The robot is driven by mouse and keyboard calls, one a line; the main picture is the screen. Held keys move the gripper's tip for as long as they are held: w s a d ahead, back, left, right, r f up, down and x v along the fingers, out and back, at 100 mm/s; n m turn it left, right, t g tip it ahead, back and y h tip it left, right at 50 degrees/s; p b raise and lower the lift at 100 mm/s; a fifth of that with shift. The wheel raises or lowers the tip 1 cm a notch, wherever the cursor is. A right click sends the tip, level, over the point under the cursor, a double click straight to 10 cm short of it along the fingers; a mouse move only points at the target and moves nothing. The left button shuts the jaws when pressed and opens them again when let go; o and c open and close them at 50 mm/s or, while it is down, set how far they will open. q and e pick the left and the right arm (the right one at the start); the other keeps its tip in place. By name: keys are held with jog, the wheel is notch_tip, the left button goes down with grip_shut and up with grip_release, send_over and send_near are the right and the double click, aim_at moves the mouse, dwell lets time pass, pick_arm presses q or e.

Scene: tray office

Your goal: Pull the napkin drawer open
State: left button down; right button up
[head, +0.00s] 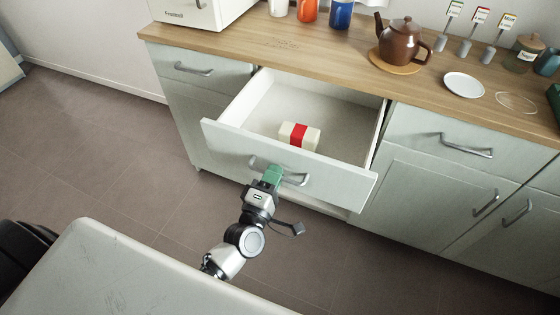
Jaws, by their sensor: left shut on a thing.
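The napkin drawer (225,138) stands pulled out from the cabinet, its inside showing from above. A white napkin pack with a red band (299,136) lies inside, near the drawer front. My left gripper (271,175) is shut on the metal drawer handle (295,180) at the middle of the drawer front. The green fingers hide part of the handle. My right gripper is not in view.
The wooden counter (300,55) above holds a brown teapot (399,40) on a round mat, a white saucer (463,85), cups, a white appliance (190,12) and small labelled holders. Closed drawers and doors flank the open drawer. A pale tray-like surface (120,275) is at the lower left. Floor between is clear.

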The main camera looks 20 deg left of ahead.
pick_arm(q)
jog(key=shift+s, duration=0.6)
jog(key=c, duration=1.2)
grip_release()
jog(key=s, duration=0.3)
jog(key=s+f, duration=0.1)
jog(key=s, duration=0.3)
jog(key=s+f+b, duration=0.1)
jog(key=s, duration=0.2)
jog(key=shift+s+a+f, duration=0.1)
jog(key=shift+s+a, duration=0.1)
jog(key=shift+s, duration=0.1)
jog(key=shift+f, duration=0.1)
